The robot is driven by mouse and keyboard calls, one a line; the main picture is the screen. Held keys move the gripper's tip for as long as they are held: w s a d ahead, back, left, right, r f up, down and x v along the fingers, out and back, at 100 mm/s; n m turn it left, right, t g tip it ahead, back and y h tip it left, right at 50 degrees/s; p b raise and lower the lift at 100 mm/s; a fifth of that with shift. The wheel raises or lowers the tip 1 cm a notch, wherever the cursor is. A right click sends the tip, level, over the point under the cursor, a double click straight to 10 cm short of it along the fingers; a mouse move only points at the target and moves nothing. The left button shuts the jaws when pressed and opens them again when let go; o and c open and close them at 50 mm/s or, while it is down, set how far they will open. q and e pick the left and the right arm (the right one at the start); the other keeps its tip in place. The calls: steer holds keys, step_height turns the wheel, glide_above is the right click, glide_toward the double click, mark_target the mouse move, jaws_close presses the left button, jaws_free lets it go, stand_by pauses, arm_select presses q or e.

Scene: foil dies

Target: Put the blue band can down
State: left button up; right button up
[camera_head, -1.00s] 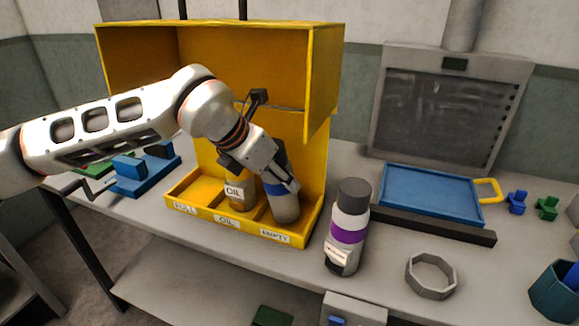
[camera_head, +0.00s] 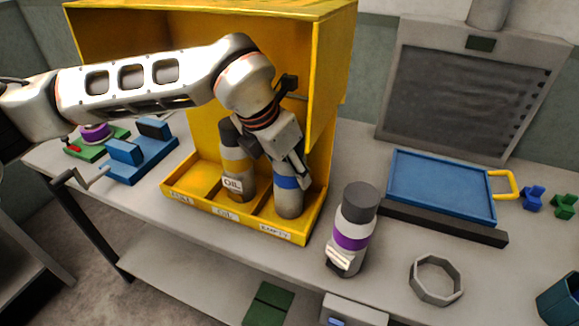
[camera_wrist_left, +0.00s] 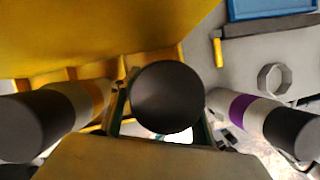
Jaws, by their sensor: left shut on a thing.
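The blue band can (camera_head: 288,203) stands about upright in the right compartment of the yellow rack (camera_head: 215,222), the one labelled EMPTY. My left gripper (camera_head: 297,172) is shut on it near the blue band, with the wrist above and hiding its top. In the left wrist view the can's dark round cap (camera_wrist_left: 167,97) sits between the fingers. I cannot tell whether its base touches the rack floor. My right gripper is not in view.
A yellow-orange band can (camera_head: 235,165) stands in the middle compartment, labelled OIL. A purple band can (camera_head: 352,235) stands outside the rack, to its right. The yellow hood's side panel (camera_head: 328,90) is close beside my wrist. A grey ring (camera_head: 436,280) lies on the table.

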arm_select(q)
steer(key=o, duration=1.3)
steer(key=shift+a, duration=0.1)
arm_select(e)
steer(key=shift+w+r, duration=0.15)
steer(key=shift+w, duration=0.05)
arm_select(q)
steer(key=shift+a+r, duration=0.1)
steer(key=shift+r, duration=0.45)
steer(key=s+a, duration=0.8)
steer(key=shift+s+a+r+b, duration=0.1)
steer(key=shift+s+a+b, duration=0.15)
steer(key=shift+s+b, duration=0.15)
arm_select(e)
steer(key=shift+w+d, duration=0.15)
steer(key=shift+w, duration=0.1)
arm_select(q)
steer(key=shift+s, duration=0.1)
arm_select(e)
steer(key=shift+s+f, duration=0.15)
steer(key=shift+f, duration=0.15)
